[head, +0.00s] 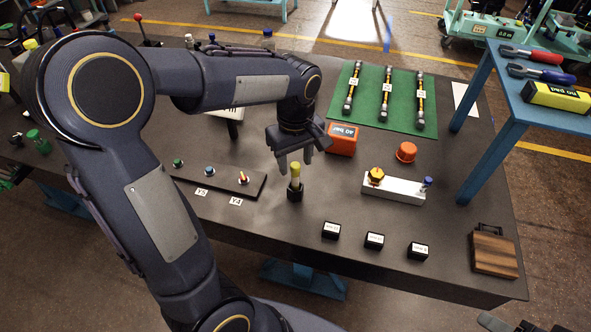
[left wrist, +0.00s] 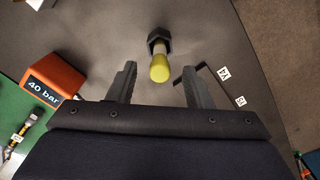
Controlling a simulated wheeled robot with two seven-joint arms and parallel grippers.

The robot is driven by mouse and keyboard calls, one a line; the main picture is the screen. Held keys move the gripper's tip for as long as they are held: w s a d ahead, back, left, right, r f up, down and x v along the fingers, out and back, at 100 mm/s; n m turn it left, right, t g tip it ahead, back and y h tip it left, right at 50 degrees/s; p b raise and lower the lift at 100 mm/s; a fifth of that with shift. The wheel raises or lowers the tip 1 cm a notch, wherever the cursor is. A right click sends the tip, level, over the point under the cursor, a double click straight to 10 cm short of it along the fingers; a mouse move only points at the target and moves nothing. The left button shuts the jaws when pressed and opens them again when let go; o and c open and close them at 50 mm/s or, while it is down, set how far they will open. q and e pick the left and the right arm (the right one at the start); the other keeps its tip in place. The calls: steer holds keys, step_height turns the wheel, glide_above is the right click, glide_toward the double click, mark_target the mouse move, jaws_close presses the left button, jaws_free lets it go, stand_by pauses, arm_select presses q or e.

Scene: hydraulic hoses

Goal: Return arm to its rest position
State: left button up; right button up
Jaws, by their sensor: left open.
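My left arm reaches in from the left in the head view.
An orange block (head: 343,139) marked 40 bar sits just right of my left gripper. Hoses (head: 387,95) lie on a green mat (head: 340,112). A white block (head: 395,190), small black boxes (head: 374,240), a wooden block (head: 494,254) and a blue stand (head: 485,135) are to the right.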

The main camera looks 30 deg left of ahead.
arm_select(q)
steer(key=shift+r, duration=0.7)
steer(key=shift+s, duration=0.15)
steer(key=s+d+r+m+t+h, duration=0.1)
steer(key=s+d+m+t+h, duration=0.1)
steer(key=s+m, duration=0.3)
steer(key=s+d+r+m+t+h, duration=0.1)
steer(key=s+m, duration=0.4)
steer(key=s, duration=0.6)
steer(key=d+t, duration=0.1)
steer(key=t, duration=0.1)
steer(key=shift+s+t+h, duration=0.3)
steer(key=shift+h, duration=0.1)
